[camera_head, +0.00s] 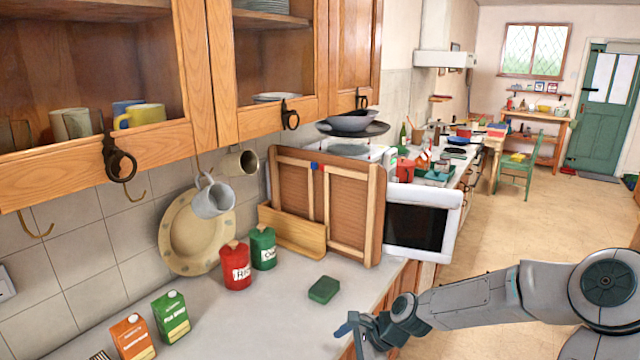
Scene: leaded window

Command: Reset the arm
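My arm (470,300) reaches in from the lower right. My gripper (358,335) is at the bottom of the picture, by the front edge of the worktop (225,318). Its fingers show only partly and point toward the left. I see nothing held in it, but I cannot tell how far apart the fingers are. A dark green sponge-like block (323,289) lies on the worktop a little above and left of the gripper, apart from it.
Wooden wall cupboards (195,70) hang at upper left. Red (236,266) and green (263,248) canisters and cartons (170,317) stand on the worktop. A wooden panel (346,212) and white oven door (422,220) stand beyond. The floor (505,220) at right is clear.

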